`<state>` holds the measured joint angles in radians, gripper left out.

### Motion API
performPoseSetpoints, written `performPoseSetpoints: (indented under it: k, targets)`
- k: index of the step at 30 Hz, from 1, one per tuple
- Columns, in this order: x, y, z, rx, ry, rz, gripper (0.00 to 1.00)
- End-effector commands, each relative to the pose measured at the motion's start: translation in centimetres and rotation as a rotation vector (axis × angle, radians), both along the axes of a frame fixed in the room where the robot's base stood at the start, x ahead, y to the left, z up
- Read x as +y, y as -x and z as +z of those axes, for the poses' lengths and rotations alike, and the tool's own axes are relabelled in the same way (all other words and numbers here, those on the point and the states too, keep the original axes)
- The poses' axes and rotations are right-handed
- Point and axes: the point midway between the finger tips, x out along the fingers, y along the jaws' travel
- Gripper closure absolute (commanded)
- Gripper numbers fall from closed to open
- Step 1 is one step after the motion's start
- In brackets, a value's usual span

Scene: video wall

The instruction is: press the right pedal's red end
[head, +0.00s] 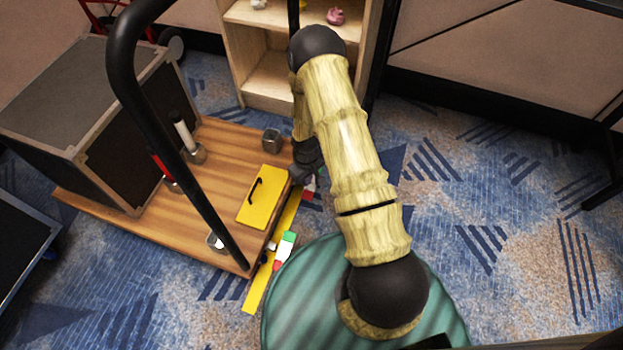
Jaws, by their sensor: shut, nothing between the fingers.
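Two small pedals with green, white and red parts lie along a yellow strip (254,293) beside the wooden platform. The nearer, left pedal (285,249) shows in full, with green at its upper end and red at its lower end. The farther, right pedal (311,184) is partly hidden by my gripper and arm; its white part and its red end (307,195) show. My gripper (300,176) is shut and empty. It points down close to the right pedal's left side. I cannot tell whether it touches the pedal.
The wooden platform (225,150) carries a yellow box (262,196) with a black handle, a black case (75,110) and upright levers. A black rail (180,140) arches over it. A wooden shelf (265,80) stands behind. Carpet (480,220) at right is clear.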

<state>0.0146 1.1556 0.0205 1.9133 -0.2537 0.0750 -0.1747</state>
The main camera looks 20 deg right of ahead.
Motion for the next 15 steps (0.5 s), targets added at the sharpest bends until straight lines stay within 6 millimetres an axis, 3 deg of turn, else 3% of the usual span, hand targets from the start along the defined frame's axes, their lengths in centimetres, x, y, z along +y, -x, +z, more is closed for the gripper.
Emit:
performPoseSetpoints:
  k: [9,15]
  targets:
    - [-0.1,0.0,2.3,0.000,0.000,-0.002,1.00]
    - [-0.1,0.0,2.2,0.000,0.000,-0.003,1.00]
